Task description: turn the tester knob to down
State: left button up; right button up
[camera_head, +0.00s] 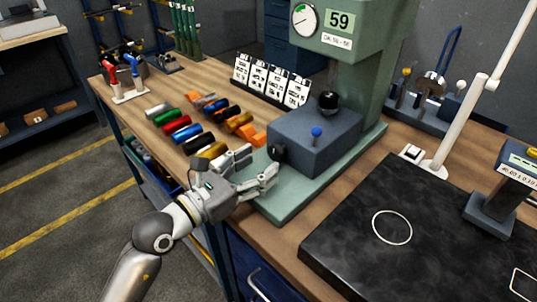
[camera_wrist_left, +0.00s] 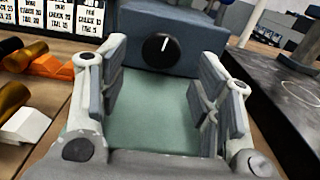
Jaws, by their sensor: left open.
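The tester knob (camera_head: 277,152) is a round black dial on the side of the blue-grey box of the green tester (camera_head: 350,85). In the left wrist view the knob (camera_wrist_left: 160,47) faces me, and its white mark points up, slightly to the right. My left gripper (camera_head: 261,166) is open and empty, in front of the knob and apart from it. In the left wrist view its fingers (camera_wrist_left: 160,85) stand either side of the line to the knob, with the green base below. My right gripper is not in view.
Several coloured cylinders (camera_head: 187,132) and orange blocks (camera_head: 252,135) lie left of the tester. Check cards (camera_head: 270,80) stand behind them. A black slab (camera_head: 365,235) with a white ring lies to the right.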

aim_at(273, 155)
pick_arm(q)
jog(key=shift+x, duration=1.85)
jog(key=c, duration=1)
jog(key=shift+r+n+p, duration=0.2)
jog(key=shift+n+p, duration=0.4)
jog(key=shift+p, duration=0.65)
jog(key=shift+f+n+p, duration=0.15)
jog(key=shift+n+p, duration=0.15)
jog(key=shift+p, duration=0.05)
jog(key=o, duration=1)
